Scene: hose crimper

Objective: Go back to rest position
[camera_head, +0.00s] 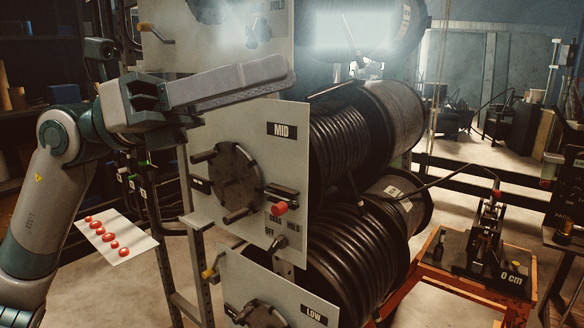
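My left arm comes in from the left edge, and my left gripper (274,74) is raised at upper centre-left. Its long grey fingers point right, in front of the upper part of the MID panel (250,130). They are seen from the side and overlap, so I cannot tell the gap between them. No object shows in them. The fingers look apart from the round handwheel (236,178) and the red-tipped lever (280,208) below. My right gripper is not in view.
Hose reels stand behind the panels, including a middle reel (350,140) and a lower reel (345,260). The LOW panel (285,290) is below. A white panel with red buttons (108,237) is at lower left. A crimper (487,240) stands on an orange-framed table (430,270) at right.

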